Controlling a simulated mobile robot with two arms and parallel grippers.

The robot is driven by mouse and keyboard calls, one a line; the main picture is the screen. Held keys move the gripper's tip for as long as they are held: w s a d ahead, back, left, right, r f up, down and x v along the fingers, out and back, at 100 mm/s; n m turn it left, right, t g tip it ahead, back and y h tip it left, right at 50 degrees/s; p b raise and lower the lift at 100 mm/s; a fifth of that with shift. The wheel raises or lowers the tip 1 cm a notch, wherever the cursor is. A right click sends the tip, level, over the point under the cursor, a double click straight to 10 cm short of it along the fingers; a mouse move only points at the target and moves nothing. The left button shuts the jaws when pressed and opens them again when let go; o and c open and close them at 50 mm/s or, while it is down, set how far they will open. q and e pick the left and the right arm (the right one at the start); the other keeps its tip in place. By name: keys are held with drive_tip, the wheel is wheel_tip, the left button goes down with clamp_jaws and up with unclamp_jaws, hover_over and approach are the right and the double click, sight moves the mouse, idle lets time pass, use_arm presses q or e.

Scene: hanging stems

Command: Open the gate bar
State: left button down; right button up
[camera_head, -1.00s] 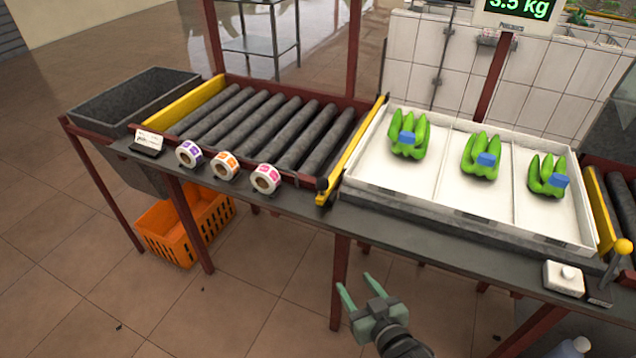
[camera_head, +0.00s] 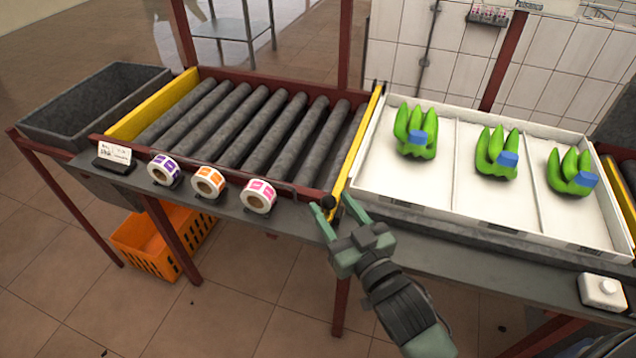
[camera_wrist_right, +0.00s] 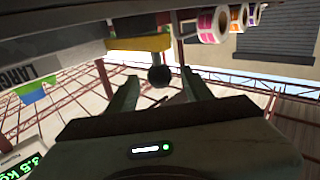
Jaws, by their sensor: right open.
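The gate bar (camera_head: 358,150) is a long yellow bar lying between the dark rollers and the white tray. At its near end is a round black knob (camera_head: 328,202). My right gripper (camera_head: 334,206) is open and empty, with its two green fingertips either side of the knob. In the right wrist view the black knob (camera_wrist_right: 159,75) shows between the open fingers, with a yellow part (camera_wrist_right: 138,43) behind it. I cannot tell whether the fingers touch the knob. My left gripper is not in view.
Three label rolls, purple (camera_head: 163,169), orange (camera_head: 208,181) and pink (camera_head: 258,195), stand along the front ledge left of the gripper. The white tray (camera_head: 455,150) holds three green banana bunches. A white button box (camera_head: 602,291) sits at right. An orange crate (camera_head: 150,248) is below.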

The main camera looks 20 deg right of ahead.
drive_tip(key=w, duration=0.4)
drive_tip(key=shift+a, duration=0.4)
drive_tip(key=shift+w+a, duration=0.1)
drive_tip(key=shift+w, duration=0.3)
drive_tip(key=shift+w+p, duration=0.2)
drive_tip(key=shift+p, duration=0.1)
drive_tip(key=c, duration=0.9)
clamp_jaws()
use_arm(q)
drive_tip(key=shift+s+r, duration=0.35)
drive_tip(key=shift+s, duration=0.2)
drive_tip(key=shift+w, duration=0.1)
